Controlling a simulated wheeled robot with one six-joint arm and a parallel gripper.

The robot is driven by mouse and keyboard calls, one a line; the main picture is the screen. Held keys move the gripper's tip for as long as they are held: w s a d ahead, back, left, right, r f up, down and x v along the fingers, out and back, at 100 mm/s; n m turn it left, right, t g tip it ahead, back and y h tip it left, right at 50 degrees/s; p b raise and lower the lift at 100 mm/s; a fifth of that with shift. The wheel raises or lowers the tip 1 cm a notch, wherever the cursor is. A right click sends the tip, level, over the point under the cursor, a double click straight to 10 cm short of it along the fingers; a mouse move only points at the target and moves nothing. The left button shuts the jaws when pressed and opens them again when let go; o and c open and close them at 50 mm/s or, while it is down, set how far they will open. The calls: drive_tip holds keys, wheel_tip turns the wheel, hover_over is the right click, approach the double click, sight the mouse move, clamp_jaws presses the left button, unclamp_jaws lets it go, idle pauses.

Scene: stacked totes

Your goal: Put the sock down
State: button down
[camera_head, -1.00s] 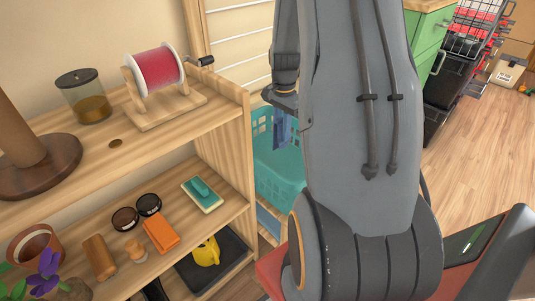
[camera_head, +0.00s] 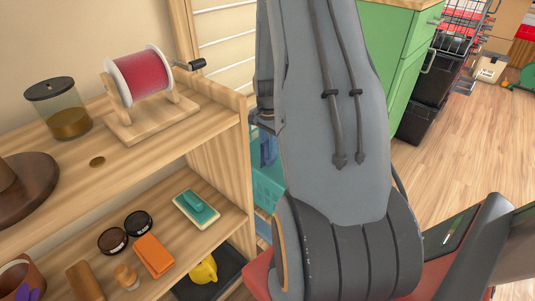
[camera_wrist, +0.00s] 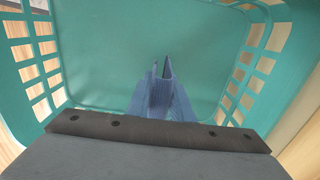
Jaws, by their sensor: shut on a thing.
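The sock (camera_wrist: 168,100) is blue and hangs from my gripper. In the wrist view it is in front of the dark gripper edge, over the inside of a teal basket (camera_wrist: 95,45). My gripper (camera_wrist: 165,118) is shut on the sock; its fingertips are mostly hidden. In the head view the blue sock (camera_head: 268,150) shows as a small patch beside my arm, and the teal basket (camera_head: 268,187) is partly hidden behind my arm. I cannot tell whether the sock touches the basket floor.
A wooden shelf unit (camera_head: 215,165) stands at the left, with a pink spool (camera_head: 146,76), a jar (camera_head: 60,108), an orange block (camera_head: 154,255) and a yellow watering can (camera_head: 204,270). A green cabinet (camera_head: 385,50) stands behind at the right. Wood floor (camera_head: 470,130) is clear at the right.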

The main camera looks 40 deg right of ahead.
drive_tip(key=shift+f, duration=0.6)
drive_tip(key=shift+f, duration=0.1)
drive_tip(key=c, duration=1.6)
unclamp_jaws()
drive_tip(key=shift+o, duration=0.2)
wheel_tip(320, 180, up, 12)
drive_tip(key=p, duration=0.3)
